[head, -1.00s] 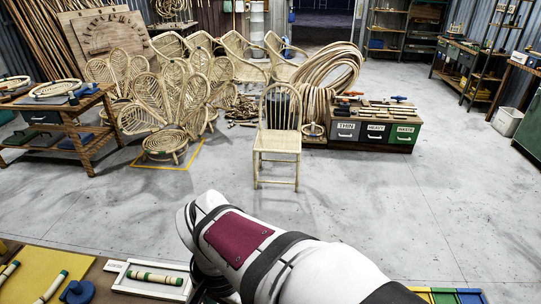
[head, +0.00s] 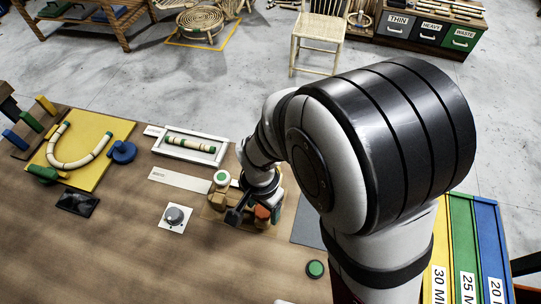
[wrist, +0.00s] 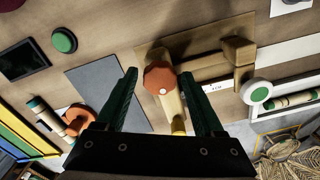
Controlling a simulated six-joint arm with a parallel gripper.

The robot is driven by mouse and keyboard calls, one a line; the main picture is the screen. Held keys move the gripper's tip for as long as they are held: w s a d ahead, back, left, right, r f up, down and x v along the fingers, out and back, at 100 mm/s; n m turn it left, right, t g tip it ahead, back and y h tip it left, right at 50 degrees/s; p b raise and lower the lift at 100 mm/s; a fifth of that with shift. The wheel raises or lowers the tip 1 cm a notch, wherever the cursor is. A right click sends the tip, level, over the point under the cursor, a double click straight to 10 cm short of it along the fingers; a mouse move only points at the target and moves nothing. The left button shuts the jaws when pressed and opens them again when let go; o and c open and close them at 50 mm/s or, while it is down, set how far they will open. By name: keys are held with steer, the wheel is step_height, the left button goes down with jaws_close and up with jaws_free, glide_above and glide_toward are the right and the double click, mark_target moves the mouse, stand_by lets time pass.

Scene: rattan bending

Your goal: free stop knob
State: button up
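The stop knob looks like a faceted orange-red knob (wrist: 160,78) with a pale dot, on a wooden fixture (wrist: 178,105). In the head view the orange knob (head: 262,212) shows beside my gripper, partly hidden by my arm. My gripper (wrist: 158,75) is open, with its two dark fingers on either side of the knob in the wrist view. I see gaps between the fingers and the knob, so it does not hold it. How high the fingertips are above the knob I cannot tell. A dark finger (head: 236,216) shows in the head view.
A white tray (head: 221,158) with a rattan piece lies behind the fixture. A white round button with a green centre (wrist: 259,94) stands close by. A green button (head: 315,268), a grey dial (head: 175,216) and a yellow board (head: 110,128) are on the bench. The front left bench is clear.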

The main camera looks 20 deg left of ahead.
jaws_close()
steer(key=n, duration=0.4)
steer(key=shift+n, duration=0.4)
steer(key=n, duration=0.4)
steer(key=shift+d+n, duration=0.1)
steer(key=shift+n, duration=0.2)
steer(key=n, duration=0.4)
steer(key=shift+d, duration=0.1)
steer(key=shift+n, duration=2.3)
